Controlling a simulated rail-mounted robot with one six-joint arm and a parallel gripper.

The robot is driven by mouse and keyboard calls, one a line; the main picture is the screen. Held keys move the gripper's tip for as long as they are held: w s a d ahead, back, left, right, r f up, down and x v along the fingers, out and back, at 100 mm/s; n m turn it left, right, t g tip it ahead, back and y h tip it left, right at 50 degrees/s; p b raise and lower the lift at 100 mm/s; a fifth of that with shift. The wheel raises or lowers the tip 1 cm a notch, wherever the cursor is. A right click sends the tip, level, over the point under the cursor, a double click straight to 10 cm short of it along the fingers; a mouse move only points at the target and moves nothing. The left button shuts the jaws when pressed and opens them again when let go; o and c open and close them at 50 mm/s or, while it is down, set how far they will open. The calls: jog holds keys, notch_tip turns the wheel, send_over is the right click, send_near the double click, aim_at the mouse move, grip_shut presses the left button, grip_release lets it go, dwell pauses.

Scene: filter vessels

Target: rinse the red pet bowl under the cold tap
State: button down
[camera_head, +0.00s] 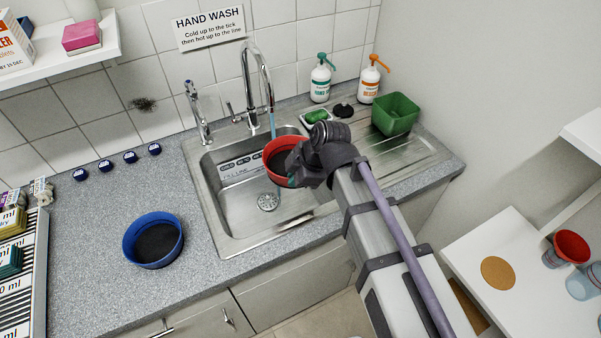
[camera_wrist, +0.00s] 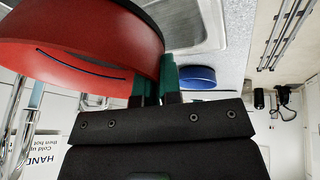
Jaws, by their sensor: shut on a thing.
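The red pet bowl (camera_head: 270,172) is held over the sink (camera_head: 225,214), its dark inside facing up. In the wrist view its red side (camera_wrist: 85,68) fills the upper left, with a dark curved line on it. My gripper (camera_head: 293,178) is shut on the bowl's near right side; its green fingertips (camera_wrist: 157,85) meet the bowl wall in the wrist view. The tall curved tap (camera_head: 248,75) stands behind the bowl. A thin blue stream (camera_head: 272,127) drops from its spout to the bowl's back rim. Whether it lands inside is unclear. A shorter tap (camera_head: 197,112) stands left.
A blue bowl (camera_head: 136,233) with dark contents sits on the counter (camera_head: 90,225) left of the sink. Two pump bottles (camera_head: 320,80) and a green tub (camera_head: 396,113) stand by the drainer (camera_head: 400,155) at right. The counter between sink and blue bowl is clear.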

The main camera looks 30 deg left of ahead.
aim_at(281, 145)
jog(key=shift+s+a+n+g, duration=0.2)
jog(key=shift+s+n+g, duration=0.1)
jog(key=shift+n, duration=0.3)
jog(key=shift+w+a+f+b, duration=0.45)
jog(key=shift+w+a, duration=1.1)
jog(key=shift+a, duration=0.2)
jog(key=shift+w+a+f+b, duration=0.5)
jog(key=shift+w+a, duration=1.05)
jog(key=shift+a, duration=0.2)
jog(key=shift+w+a+f+b, duration=0.45)
jog(key=shift+w+a, duration=1.1)
jog(key=shift+a, duration=0.2)
